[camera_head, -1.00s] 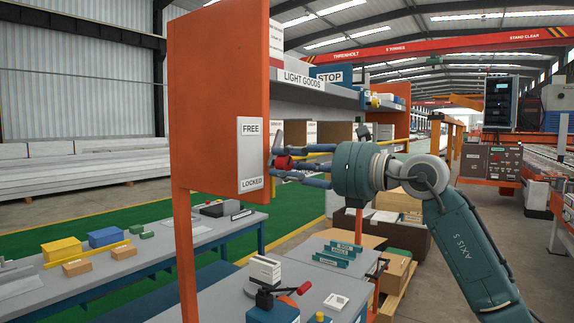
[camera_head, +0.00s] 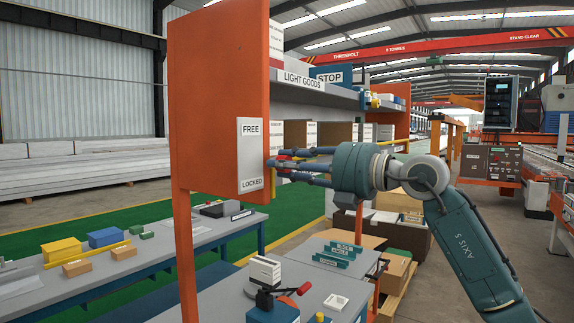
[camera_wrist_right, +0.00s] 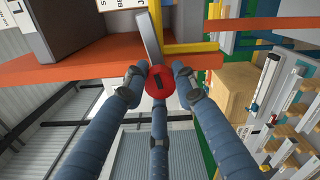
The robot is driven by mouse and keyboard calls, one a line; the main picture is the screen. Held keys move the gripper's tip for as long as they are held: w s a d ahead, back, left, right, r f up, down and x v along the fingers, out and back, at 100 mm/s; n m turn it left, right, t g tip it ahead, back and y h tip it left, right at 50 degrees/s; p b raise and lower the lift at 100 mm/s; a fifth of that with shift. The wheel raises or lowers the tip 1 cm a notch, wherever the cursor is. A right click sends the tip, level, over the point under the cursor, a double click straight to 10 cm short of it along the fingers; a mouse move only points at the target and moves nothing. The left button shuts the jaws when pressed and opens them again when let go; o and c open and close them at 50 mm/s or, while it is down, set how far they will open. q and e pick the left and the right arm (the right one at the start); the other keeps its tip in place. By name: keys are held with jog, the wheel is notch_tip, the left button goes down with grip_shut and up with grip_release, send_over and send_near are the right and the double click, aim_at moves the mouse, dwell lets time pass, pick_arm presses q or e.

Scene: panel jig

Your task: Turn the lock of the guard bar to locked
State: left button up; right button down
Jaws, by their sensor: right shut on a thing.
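The lock shows in the right wrist view as a round red knob (camera_wrist_right: 160,83) with a dark slot-like mark, next to a flat grey lever (camera_wrist_right: 151,38). The fingers of my right gripper (camera_head: 280,166) are closed around the knob. In the head view the fingers hide most of the lock. A white plate (camera_head: 250,156) on the orange panel's edge reads FREE at the top and LOCKED at the bottom. The yellow guard bar (camera_wrist_right: 191,48) passes beside the lock in the wrist view. My left gripper is not in view.
The orange panel (camera_head: 215,100) stands upright left of my right gripper. Grey shelves (camera_head: 318,96) with boxes lie behind it. A grey bench with a red-handled clamp (camera_head: 290,293) is below.

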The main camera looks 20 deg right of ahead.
jog(key=shift+m, duration=1.1)
jog(key=c, duration=1.4)
grip_release()
jog(key=shift+d, duration=0.15)
jog(key=v, duration=1.1)
jog(key=shift+s+d, duration=0.2)
jog(key=shift+s, duration=0.15)
